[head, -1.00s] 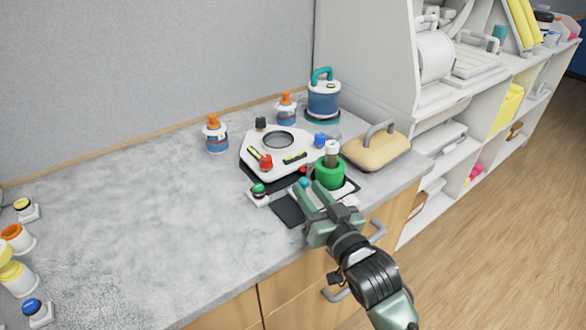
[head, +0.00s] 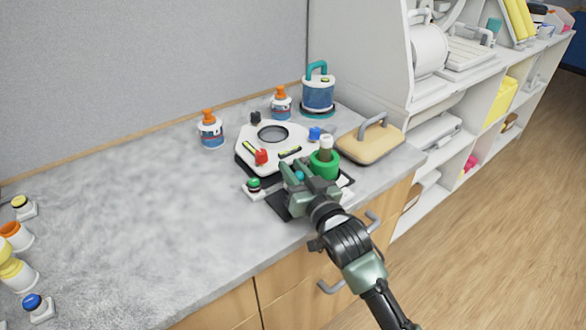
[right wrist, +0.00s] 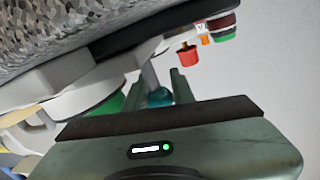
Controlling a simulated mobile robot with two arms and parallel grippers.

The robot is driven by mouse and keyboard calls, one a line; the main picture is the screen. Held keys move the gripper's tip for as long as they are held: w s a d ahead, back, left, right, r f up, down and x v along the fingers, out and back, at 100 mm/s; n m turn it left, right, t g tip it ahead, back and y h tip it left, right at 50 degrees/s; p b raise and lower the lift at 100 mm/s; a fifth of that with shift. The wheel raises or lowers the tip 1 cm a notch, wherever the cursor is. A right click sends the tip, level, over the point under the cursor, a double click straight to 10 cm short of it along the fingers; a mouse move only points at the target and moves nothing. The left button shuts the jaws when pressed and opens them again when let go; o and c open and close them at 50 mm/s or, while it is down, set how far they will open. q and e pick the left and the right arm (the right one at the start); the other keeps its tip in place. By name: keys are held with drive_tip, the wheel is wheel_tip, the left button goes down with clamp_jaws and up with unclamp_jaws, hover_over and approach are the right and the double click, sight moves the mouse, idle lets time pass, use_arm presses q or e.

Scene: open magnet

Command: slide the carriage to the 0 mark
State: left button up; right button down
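The white device (head: 244,157) with a round opening stands on the counter on a dark base. A teal knob (head: 300,176) at its front right also shows in the right wrist view (right wrist: 160,97), on a grey rod. I cannot tell whether this knob belongs to the carriage, and no 0 mark is readable. My right gripper (head: 299,172) is open at the knob. In the right wrist view its fingers stand apart on both sides of the knob; contact is not clear. My left gripper is out of view.
A green cup-like holder (head: 324,164) stands close beside my right gripper. A green button box (head: 254,185) sits to its left. A tan block with a grey handle (head: 370,143), two orange-capped bottles (head: 210,130) and a blue canister (head: 318,94) stand around. The left counter is mostly clear.

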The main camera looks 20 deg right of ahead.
idle(1.4)
drive_tip(key=shift+s+a+p, duration=0.3)
drive_tip(key=shift+a+p, duration=0.3)
drive_tip(key=shift+a, duration=0.3)
drive_tip(key=c, duration=1.5)
unclamp_jaws()
drive_tip(key=shift+d, duration=0.1)
drive_tip(key=s, duration=0.2)
drive_tip(key=s+d, duration=0.1)
drive_tip(key=s, duration=0.2)
drive_tip(key=s+b, duration=0.1)
drive_tip(key=s, duration=0.1)
drive_tip(key=shift+s+d, duration=0.15)
drive_tip(key=shift+s, duration=0.2)
